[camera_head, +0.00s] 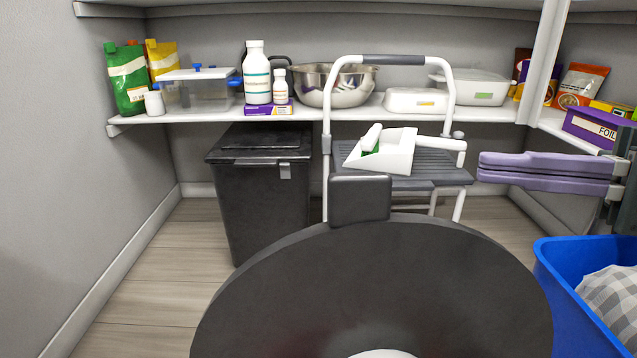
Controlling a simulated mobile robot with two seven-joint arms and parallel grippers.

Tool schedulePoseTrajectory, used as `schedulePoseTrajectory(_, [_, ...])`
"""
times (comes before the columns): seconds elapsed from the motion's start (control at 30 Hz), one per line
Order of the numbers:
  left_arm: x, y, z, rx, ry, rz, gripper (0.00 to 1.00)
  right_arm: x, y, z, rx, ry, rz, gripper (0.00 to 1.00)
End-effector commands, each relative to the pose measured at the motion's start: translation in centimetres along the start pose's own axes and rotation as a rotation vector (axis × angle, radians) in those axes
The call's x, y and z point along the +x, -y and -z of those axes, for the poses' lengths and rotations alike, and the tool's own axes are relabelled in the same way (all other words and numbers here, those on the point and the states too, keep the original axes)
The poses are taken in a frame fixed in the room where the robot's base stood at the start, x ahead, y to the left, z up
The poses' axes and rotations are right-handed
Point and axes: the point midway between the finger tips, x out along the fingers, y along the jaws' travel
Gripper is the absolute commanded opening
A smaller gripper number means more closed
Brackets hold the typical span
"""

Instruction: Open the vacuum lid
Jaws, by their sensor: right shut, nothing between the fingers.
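I cannot tell for certain which container is the vacuum one. A black bin (262,190) stands on the floor at the left with its dark lid (265,142) down and a small grey latch (286,171) at its front right. A clear box (196,95) with a pale lid and blue clips sits closed on the shelf. My right gripper (483,167), with purple fingers, reaches in from the right. Its fingers are together and empty, in front of the step stool's right side and well away from both containers. My left gripper is not in view.
The shelf (160,117) carries bottles, a metal bowl (338,84) and bags. A blue basket (575,262) with checked cloth stands at the lower right. Floor is clear at the left (165,270).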

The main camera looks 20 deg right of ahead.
Motion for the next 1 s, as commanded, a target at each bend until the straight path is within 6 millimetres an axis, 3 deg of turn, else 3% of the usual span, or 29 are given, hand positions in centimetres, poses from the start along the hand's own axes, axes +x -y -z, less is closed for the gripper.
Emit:
schedulePoseTrajectory(0.17, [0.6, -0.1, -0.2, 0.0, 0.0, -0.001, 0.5, 1.2, -0.4, 0.0, -0.002, 0.003, 0.0, 0.0])
schedulePoseTrajectory(0.63, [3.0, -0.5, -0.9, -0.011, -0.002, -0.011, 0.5, 10.1, -0.5, 0.0, -0.005, 0.004, 0.0, 0.0])
schedulePoseTrajectory(1.0, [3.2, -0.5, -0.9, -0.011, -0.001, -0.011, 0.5, 8.8, -0.4, -3.5, -0.002, 0.001, -0.004, 0.0])
